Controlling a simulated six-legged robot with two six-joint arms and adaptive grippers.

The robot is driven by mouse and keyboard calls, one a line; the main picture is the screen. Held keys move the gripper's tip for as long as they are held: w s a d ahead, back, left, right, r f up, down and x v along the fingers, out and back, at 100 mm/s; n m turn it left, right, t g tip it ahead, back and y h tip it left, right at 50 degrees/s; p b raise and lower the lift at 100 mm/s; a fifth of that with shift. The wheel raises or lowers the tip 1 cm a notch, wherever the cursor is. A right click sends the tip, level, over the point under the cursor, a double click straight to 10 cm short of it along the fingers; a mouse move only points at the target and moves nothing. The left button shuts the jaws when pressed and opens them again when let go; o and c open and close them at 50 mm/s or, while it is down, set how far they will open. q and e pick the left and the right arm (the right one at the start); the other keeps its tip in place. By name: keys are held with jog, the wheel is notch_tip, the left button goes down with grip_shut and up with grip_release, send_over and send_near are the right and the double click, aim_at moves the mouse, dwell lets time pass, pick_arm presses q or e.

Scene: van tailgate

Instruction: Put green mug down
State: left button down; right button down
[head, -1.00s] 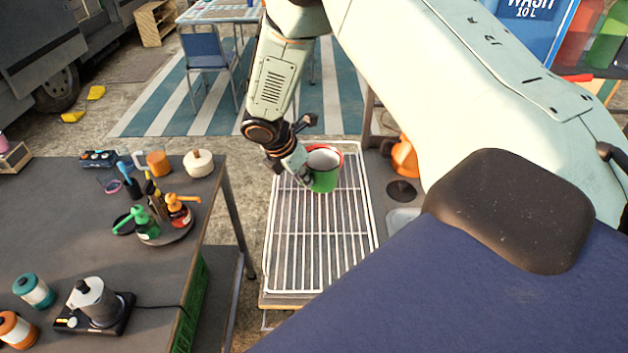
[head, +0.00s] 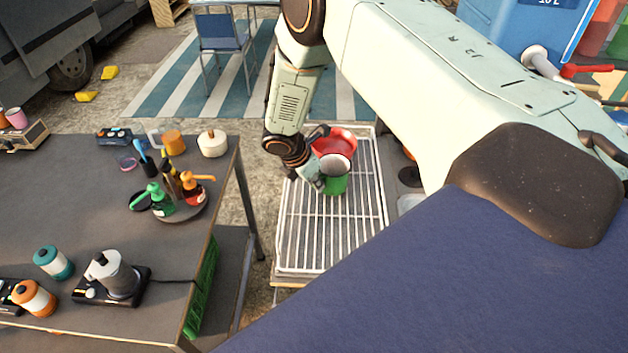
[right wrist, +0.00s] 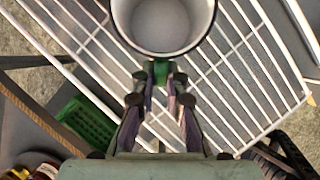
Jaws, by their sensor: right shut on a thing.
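The green mug (head: 335,184), pale inside, is at the white wire rack (head: 304,240) in the head view. My right gripper (head: 318,180) is shut on it from the left side. In the right wrist view the mug's open top (right wrist: 163,22) shows upright at the upper middle, and the gripper's fingers (right wrist: 160,85) close on a green part at its near side. The rack's bars show below the mug; I cannot tell whether its base touches them. My left gripper is not in view.
A red bowl or mug (head: 338,139) stands on the rack just behind the green mug, close to it. The near part of the rack is bare. A dark table (head: 90,210) on the left holds bottles, jars and a moka pot (head: 112,275).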

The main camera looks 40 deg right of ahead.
jog(key=c, duration=1.7)
grip_release()
jog(key=shift+s+d+f, duration=0.1)
jog(key=o, duration=0.3)
jog(key=shift+f, duration=0.1)
jog(key=shift+w, duration=0.2)
jog(key=v, duration=1.2)
jog(key=shift+r, duration=0.25)
